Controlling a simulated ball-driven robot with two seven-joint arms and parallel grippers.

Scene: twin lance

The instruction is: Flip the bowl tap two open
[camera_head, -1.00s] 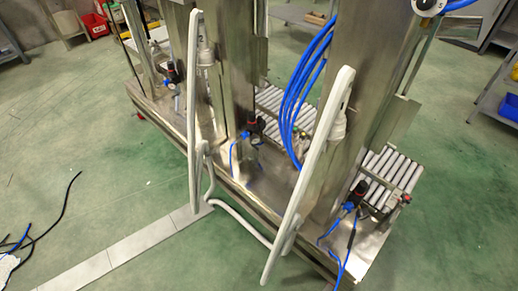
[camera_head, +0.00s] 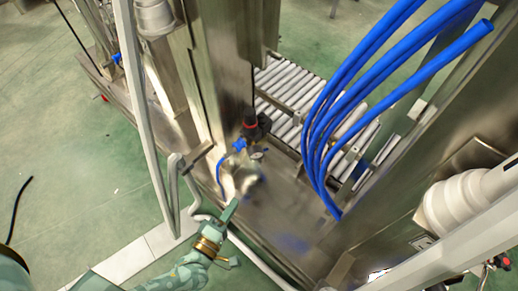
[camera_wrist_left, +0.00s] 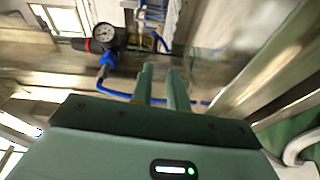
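A black and red regulator (camera_head: 256,126) with blue fittings sits low on the steel frame in the head view. It also shows in the left wrist view (camera_wrist_left: 104,38), with a round white gauge and blue tubing. I cannot clearly make out which part is the tap handle. My left gripper (camera_head: 234,205) reaches in from the lower left, below the regulator and apart from it. In the left wrist view its two green fingers (camera_wrist_left: 160,70) stand a small gap apart with nothing between them. My right gripper is not in view.
Pale bent rails (camera_head: 150,120) stand in front of the steel base, close to my left arm. Thick blue hoses (camera_head: 345,100) hang at the right. Roller conveyors (camera_head: 290,90) lie behind. Green floor at the left is mostly clear.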

